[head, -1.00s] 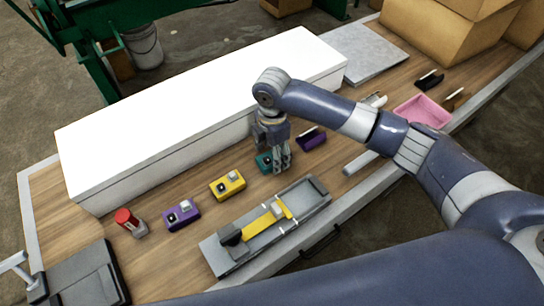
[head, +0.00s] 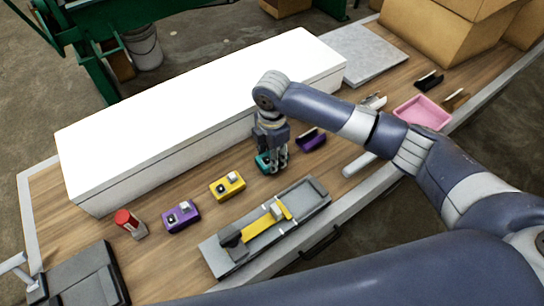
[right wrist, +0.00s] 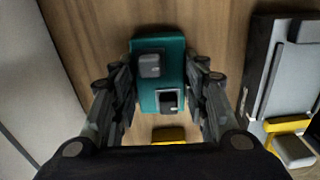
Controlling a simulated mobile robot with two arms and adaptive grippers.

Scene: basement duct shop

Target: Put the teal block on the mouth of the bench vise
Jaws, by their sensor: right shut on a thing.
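The teal block (head: 263,161) stands on the wooden bench, partly hidden by my right gripper (head: 278,168). In the right wrist view the teal block (right wrist: 147,90), with a grey knob and a small framed switch on top, lies between the two fingers of my right gripper (right wrist: 165,95), which is shut on it. I cannot tell any gap under the block. The long grey vise-like fixture (head: 300,207) with a yellow bar across it lies in front of the gripper; its edge also shows in the right wrist view (right wrist: 285,85). My left gripper is not in view.
A yellow block (head: 227,186), two purple blocks (head: 181,217) (head: 311,141) and a red-topped item (head: 125,220) stand nearby. A long white box (head: 200,115) lies behind. A pink tray (head: 422,113) and cardboard boxes (head: 430,35) are at the right.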

